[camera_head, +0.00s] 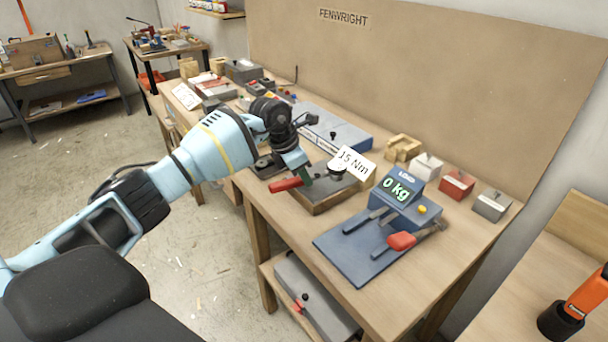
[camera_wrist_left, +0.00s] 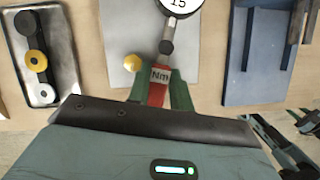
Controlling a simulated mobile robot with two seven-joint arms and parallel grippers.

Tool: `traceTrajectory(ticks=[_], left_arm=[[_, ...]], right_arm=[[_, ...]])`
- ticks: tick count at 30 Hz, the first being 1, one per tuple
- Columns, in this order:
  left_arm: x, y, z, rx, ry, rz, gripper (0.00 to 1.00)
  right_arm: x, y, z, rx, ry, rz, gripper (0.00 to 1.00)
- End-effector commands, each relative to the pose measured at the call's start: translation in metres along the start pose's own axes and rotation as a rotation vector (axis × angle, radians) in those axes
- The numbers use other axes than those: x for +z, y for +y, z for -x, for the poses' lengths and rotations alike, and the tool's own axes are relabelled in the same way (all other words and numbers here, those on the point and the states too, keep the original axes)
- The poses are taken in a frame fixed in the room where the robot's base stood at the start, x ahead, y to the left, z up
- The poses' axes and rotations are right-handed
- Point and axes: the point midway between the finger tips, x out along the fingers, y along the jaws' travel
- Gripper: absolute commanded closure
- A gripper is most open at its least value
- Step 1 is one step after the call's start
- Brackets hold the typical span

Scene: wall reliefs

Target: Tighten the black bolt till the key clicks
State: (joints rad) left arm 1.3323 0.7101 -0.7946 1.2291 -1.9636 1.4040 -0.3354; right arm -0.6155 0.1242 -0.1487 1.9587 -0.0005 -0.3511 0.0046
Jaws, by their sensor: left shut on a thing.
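The key has a red handle (camera_head: 287,184), which also shows in the wrist view (camera_wrist_left: 157,93) with "Nm" on it. The key is over a grey plate on a wooden block (camera_head: 322,202). A white "15 Nm" card (camera_head: 352,163) stands behind it. I cannot make out the black bolt surely.
A blue load device (camera_head: 404,202) reading "0 kg", with a red-handled lever (camera_head: 401,241), stands to the right. A yellow knob (camera_wrist_left: 132,62) is close beside the key. A metal tray with a black lever (camera_wrist_left: 37,62) lies to its left. Small blocks line the bench's back.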

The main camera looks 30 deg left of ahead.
Motion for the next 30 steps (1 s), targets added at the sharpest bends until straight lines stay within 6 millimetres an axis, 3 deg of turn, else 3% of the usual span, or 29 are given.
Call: traceTrajectory(ticks=[30], left_arm=[[0.0005, 0.0062, 0.0011, -0.015, -0.003, -0.042, 1.0]], right_arm=[[0.0099, -0.0008, -0.0022, -0.002, -0.017, -0.002, 0.64]])
